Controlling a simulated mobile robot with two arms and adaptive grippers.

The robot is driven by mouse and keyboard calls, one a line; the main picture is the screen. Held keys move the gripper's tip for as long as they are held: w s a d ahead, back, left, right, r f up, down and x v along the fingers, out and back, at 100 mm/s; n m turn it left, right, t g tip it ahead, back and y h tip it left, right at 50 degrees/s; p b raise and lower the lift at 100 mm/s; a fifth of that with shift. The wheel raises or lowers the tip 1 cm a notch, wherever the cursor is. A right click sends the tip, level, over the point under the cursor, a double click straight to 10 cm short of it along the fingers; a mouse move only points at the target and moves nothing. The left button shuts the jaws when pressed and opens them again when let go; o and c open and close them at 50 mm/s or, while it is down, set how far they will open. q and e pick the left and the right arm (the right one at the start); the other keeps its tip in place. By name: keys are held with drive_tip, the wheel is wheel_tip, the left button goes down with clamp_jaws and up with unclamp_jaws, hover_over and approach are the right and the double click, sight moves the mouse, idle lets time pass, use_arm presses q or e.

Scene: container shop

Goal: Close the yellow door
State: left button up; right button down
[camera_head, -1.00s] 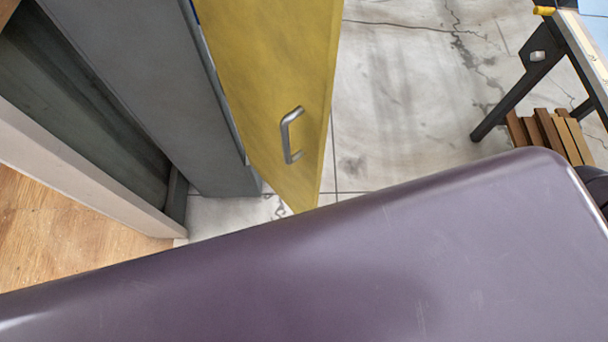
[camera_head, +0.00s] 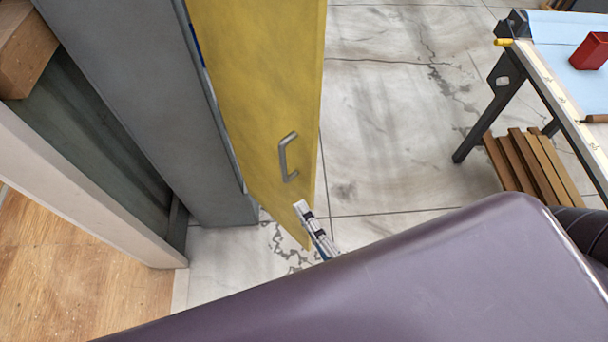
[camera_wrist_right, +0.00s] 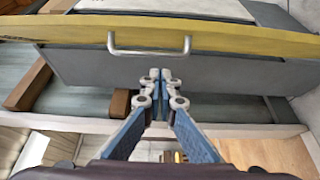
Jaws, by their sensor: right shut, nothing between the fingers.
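The yellow door (camera_head: 258,85) stands open, swung out from a grey upright panel. Its silver bar handle (camera_head: 286,157) is on the face toward the right. My right gripper (camera_head: 301,206) is shut and empty, just below the handle in the head view and close to the door's lower end; contact cannot be told. In the right wrist view the door (camera_wrist_right: 225,38) is a yellow band across the top, with the handle (camera_wrist_right: 150,51) on it. The closed fingertips (camera_wrist_right: 160,75) point at the handle, apart from it in the picture. My left gripper is not in view.
The grey panel (camera_head: 145,90) stands left of the door, beside a pale frame (camera_head: 90,195) and wooden floor (camera_head: 70,270). A table (camera_head: 550,75) with a red container (camera_head: 590,50) and a slatted wooden piece (camera_head: 530,165) are at right. Tiled floor (camera_head: 390,110) between is clear.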

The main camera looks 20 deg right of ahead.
sight(305, 179)
drive_tip(key=shift+w+d+p, duration=0.45)
drive_tip(key=shift+w, duration=0.75)
drive_tip(key=shift+w+d+p, duration=0.4)
drive_tip(key=shift+w+p, duration=0.1)
drive_tip(key=shift+w, duration=0.75)
drive_tip(key=shift+w+d+p, duration=0.45)
drive_tip(key=shift+w, duration=0.75)
drive_tip(key=shift+d, duration=0.1)
